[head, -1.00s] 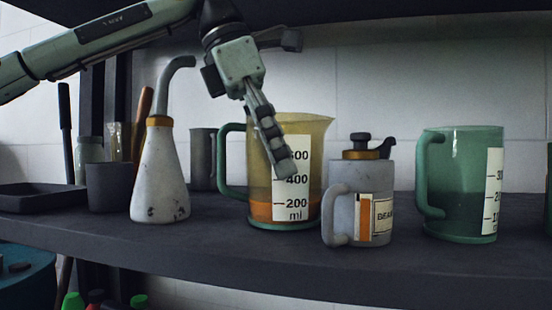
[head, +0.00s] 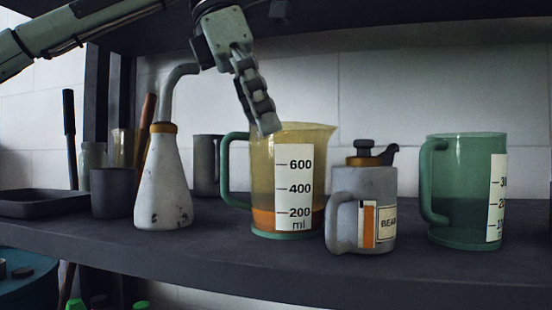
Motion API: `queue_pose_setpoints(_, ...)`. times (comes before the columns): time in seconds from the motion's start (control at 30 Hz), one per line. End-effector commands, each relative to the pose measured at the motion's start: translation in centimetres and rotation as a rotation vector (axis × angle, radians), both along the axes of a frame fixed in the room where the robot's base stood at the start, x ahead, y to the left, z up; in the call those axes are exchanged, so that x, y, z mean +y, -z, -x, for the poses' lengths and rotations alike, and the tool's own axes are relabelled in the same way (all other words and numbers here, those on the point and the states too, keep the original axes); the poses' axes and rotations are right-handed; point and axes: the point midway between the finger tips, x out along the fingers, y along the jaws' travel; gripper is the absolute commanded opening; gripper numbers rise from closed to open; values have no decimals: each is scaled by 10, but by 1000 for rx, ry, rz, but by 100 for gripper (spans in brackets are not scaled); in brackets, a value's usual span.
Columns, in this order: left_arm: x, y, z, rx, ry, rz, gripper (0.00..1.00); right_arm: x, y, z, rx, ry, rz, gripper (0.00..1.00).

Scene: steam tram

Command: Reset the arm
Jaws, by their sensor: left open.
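My left gripper (head: 266,128) comes in from the upper left in the head view and points down. It is open and empty. Its fingertips overlap the upper rim of the yellow measuring jug (head: 321,165) in the picture; I cannot tell whether they touch it. The jug has a green handle and base, a white scale and some orange liquid low inside. My left arm (head: 95,25) reaches along the top left of the view. My right gripper is out of view.
On the dark shelf (head: 200,252) stand a white long-spouted oil can (head: 163,190), a grey lidded can (head: 350,190) and a green measuring jug (head: 465,190). A grey mug (head: 207,165) stands behind. A grey cup (head: 113,192) and a dark tray (head: 40,203) are at left. An upper shelf (head: 420,18) hangs overhead.

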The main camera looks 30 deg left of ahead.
Motion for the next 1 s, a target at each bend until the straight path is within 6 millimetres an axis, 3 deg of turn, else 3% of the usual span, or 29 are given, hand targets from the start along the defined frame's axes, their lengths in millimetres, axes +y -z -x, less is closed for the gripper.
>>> queue_pose_setpoints(0.2,7,-21,5,1,0,-2,100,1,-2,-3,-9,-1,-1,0)
queue_pose_setpoints(0.6,7,-22,6,2,0,-1,100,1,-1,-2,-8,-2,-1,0)
queue_pose_setpoints(0.77,4,-9,2,4,2,-1,100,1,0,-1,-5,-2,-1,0)
queue_pose_setpoints(1.0,-10,32,-8,6,3,-1,100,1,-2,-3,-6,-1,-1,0)
